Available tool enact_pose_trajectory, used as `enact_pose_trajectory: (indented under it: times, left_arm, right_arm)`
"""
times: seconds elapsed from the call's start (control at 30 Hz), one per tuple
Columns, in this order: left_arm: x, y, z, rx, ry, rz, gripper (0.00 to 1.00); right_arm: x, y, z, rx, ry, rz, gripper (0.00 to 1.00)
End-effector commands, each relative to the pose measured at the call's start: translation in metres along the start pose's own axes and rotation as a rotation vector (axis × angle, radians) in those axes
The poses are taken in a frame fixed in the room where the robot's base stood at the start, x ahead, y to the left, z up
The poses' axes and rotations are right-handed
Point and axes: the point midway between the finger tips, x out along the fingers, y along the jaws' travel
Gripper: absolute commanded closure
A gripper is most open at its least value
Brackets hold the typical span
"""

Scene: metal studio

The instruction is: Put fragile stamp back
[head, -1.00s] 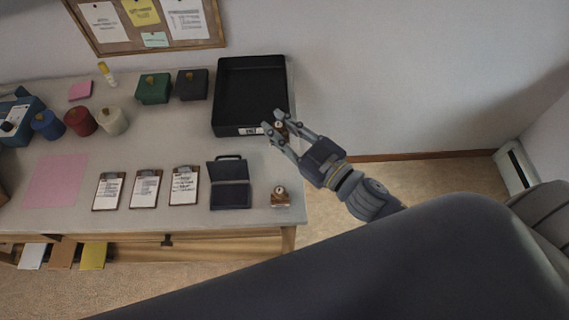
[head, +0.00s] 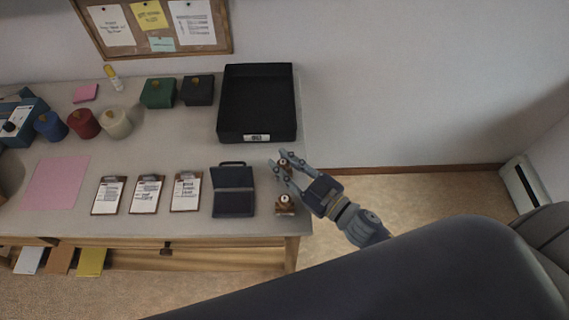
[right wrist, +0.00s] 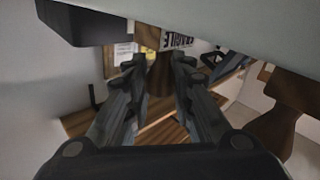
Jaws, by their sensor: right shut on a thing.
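The fragile stamp shows in the right wrist view (right wrist: 160,76) as a brown wooden handle below a block lettered "FRAGILE". My right gripper (right wrist: 158,70) is shut on that handle. In the head view, my right gripper (head: 280,161) is over the table's right end, and the held stamp (head: 284,164) shows small between its fingers. A second wooden-handled stamp (head: 285,201) stands at the table's front right corner, just in front of the gripper; it also appears in the right wrist view (right wrist: 282,115). My left gripper is out of view.
A black tray (head: 257,133) lies behind the gripper. An open dark ink-pad case (head: 233,203) lies left of the second stamp, with several clipboards (head: 146,195) farther left. The table (head: 150,225) ends just right of the stamps.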

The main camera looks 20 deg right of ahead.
Motion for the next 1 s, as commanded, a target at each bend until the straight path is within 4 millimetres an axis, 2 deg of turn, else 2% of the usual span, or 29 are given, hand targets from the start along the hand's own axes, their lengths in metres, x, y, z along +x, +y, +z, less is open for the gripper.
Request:
enact_pose_trajectory:
  times: [0.17, 0.2, 0.27, 0.3, 0.7, 0.87, 1.0]
  left_arm:
    - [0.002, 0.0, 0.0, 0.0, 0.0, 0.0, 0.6]
    - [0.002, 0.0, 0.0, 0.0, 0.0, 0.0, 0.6]
    - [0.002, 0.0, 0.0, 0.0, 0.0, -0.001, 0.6]
    - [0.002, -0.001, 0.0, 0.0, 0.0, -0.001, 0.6]
    - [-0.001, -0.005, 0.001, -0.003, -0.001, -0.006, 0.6]
    - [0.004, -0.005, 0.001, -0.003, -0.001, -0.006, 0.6]
    - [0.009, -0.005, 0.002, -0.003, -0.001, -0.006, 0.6]
  right_arm:
    - [0.0, -0.001, 0.003, -0.001, 0.0, 0.0, 0.99]
    - [0.0, -0.001, 0.003, -0.001, 0.0, 0.0, 0.73]
    - [0.0, -0.001, 0.003, -0.001, 0.0, 0.0, 0.6]
    - [0.0, -0.001, 0.003, -0.001, 0.0, 0.0, 0.58]
    - [-0.001, 0.0, -0.001, 0.001, -0.001, 0.0, 0.58]
    - [-0.021, -0.001, 0.003, 0.002, -0.005, 0.001, 0.58]
    - [-0.046, -0.001, 0.003, 0.002, -0.005, 0.0, 0.58]
